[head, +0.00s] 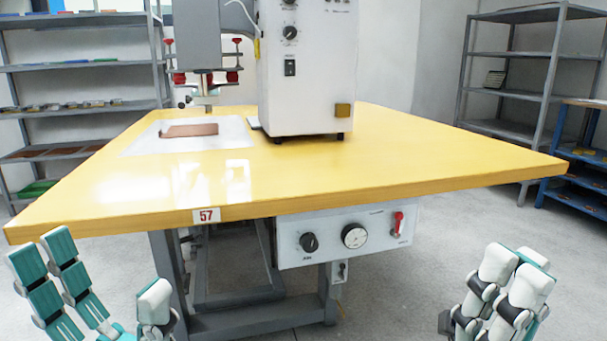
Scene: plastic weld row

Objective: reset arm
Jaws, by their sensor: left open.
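My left gripper (110,285) shows at the lower left of the head view. Its teal and white fingers are spread apart, with nothing between them. It is in front of and below the near edge of the yellow table (370,170). My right gripper (502,290) shows at the lower right, over the floor and apart from the table. Its white and teal fingers stand close together and overlap, so I cannot tell whether they are open or shut. No object shows in it. The lower parts of both grippers are cut off by the frame.
A white welding machine (308,70) stands on the table, its press head (207,85) above a brown plate (190,130). A control box (350,236) hangs under the table edge. Grey shelves (80,66) stand at the back left, more shelves (530,54) at the right.

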